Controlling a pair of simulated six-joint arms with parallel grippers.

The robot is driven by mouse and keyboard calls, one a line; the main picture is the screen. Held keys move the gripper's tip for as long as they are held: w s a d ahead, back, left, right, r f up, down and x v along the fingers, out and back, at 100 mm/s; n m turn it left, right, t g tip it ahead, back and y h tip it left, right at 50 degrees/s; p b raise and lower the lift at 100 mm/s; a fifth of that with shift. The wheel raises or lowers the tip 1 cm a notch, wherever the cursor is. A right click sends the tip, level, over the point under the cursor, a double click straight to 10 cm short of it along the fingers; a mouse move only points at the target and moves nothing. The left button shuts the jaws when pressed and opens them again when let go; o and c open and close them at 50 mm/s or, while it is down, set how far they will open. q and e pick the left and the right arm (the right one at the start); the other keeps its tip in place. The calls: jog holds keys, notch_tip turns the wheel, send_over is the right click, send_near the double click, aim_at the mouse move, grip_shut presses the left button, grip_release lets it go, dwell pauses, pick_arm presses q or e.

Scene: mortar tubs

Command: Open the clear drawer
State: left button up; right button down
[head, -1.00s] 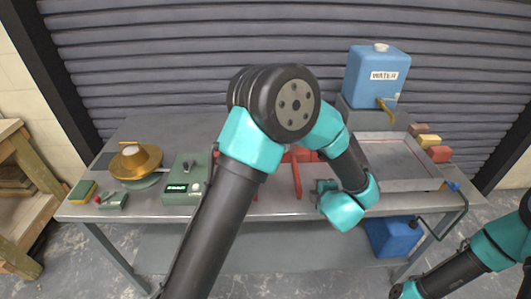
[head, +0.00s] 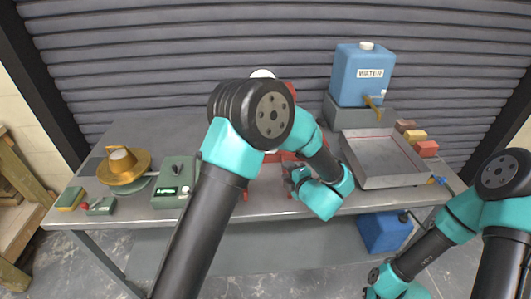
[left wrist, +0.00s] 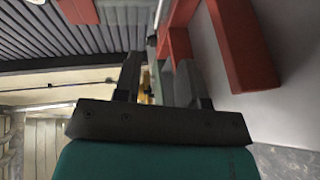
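A red stand (head: 277,157) is in the middle of the bench in the head view, largely hidden behind my left arm. Its red parts also show close up at the right of the left wrist view (left wrist: 246,50). I cannot make out the clear drawer for certain in either view. My left gripper (left wrist: 160,72) is open, its two dark fingers apart beside the red parts, with nothing clearly held between them. In the head view it is small and partly hidden at the stand's front right. My right arm (head: 440,240) is at the lower right, its gripper outside the picture.
A blue water container (head: 362,76) with a tap stands on a grey block. A grey tray (head: 385,184) and coloured blocks (head: 415,136) are at right. A green scale (head: 174,184), a gold pan (head: 124,166) and a sponge (head: 70,198) are at left.

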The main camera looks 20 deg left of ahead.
pick_arm(q)
jog(key=x, duration=1.6)
jog(key=shift+c, duration=0.3)
grip_shut()
